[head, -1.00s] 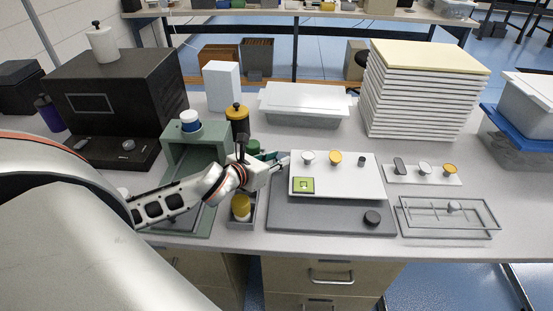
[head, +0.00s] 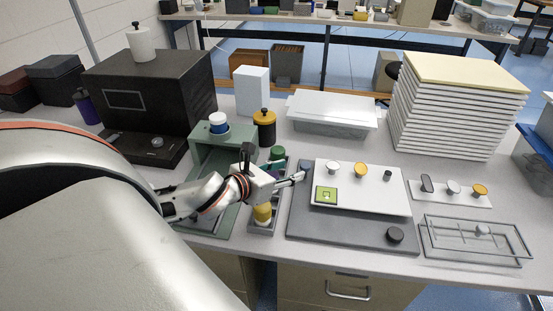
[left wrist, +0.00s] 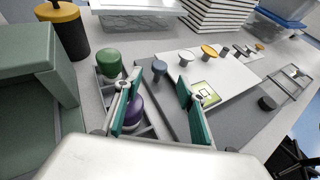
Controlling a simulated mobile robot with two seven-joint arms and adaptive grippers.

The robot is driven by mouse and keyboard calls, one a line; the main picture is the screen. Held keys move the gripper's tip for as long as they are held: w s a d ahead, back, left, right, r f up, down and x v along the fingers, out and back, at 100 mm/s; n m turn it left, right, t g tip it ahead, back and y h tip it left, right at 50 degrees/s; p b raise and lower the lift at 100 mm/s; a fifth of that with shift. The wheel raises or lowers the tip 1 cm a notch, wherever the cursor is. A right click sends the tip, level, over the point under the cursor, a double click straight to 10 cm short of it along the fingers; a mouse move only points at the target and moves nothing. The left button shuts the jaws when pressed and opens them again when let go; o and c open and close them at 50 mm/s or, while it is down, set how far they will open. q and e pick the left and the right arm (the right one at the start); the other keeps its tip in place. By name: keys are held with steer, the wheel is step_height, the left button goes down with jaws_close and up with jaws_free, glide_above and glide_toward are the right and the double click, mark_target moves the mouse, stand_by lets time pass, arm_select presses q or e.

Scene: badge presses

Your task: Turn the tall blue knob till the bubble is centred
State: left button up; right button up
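A tall knob with a blue-grey cap (left wrist: 159,67) stands on a thin stem at the left of the white plate in the left wrist view. The bubble level, a yellow-green square (head: 326,195), lies on the white plate's near left corner and also shows in the left wrist view (left wrist: 205,94). Its bubble is too small to judge. My left gripper (head: 302,177) is open and empty at the plate's left edge; its teal-padded fingers (left wrist: 158,108) are apart, with the blue knob ahead between them, untouched.
The white plate (head: 370,198) also bears white, yellow and dark knobs and sits on a grey base (head: 340,232). A narrow tray beside it holds green (left wrist: 108,62), purple (left wrist: 133,112) and yellow (head: 263,212) pieces. A green press (head: 208,150) stands left.

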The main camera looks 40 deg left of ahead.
arm_select(q)
steer(key=shift+v, duration=2.4)
